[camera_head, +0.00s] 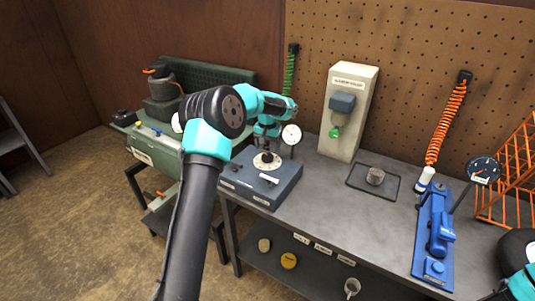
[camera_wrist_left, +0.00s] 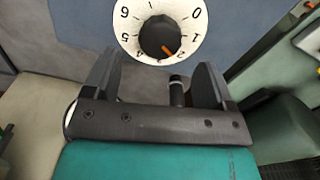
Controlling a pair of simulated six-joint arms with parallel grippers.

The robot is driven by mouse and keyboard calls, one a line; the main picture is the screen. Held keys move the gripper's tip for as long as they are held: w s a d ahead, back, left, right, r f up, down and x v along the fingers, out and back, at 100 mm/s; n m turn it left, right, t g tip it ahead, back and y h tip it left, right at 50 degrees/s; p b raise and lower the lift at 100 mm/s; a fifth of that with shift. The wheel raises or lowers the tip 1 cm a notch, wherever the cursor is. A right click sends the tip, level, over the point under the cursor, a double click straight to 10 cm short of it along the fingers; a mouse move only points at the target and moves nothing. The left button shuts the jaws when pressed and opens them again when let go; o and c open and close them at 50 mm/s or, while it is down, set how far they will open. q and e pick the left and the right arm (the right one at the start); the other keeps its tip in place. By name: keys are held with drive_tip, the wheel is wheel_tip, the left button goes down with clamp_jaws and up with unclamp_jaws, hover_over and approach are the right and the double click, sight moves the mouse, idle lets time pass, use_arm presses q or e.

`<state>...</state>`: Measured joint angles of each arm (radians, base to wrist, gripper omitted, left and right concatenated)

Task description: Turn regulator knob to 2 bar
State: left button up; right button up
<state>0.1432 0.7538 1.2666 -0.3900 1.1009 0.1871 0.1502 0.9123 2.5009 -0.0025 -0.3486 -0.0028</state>
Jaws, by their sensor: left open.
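The regulator is a blue-grey box (camera_head: 285,188) on the bench in the head view. A white round dial plate (camera_head: 276,163) with a dark knob lies on its top, and a gauge (camera_head: 291,134) stands behind. In the left wrist view, the dial (camera_wrist_left: 130,22) is numbered and appears upside down. Its black knob (camera_wrist_left: 156,36) has an orange mark pointing to the lower right, near the 2–3 side; the exact value is unclear. My left gripper (camera_wrist_left: 155,65) is open, its fingers apart and beside the dial, not around the knob. My right gripper is out of view.
A beige post (camera_head: 348,115) with a grey unit stands behind to the right. A dark tray (camera_head: 386,187) holds a metal cup. A blue tool (camera_head: 434,235) with a gauge (camera_head: 484,170) is at the right. A green machine (camera_head: 152,150) stands left. Bench between box and tray is clear.

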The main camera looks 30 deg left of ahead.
sight(268, 156)
use_arm(q)
wheel_tip(268, 156, up, 12)
idle(0.4)
drive_tip(key=shift+f, duration=0.15)
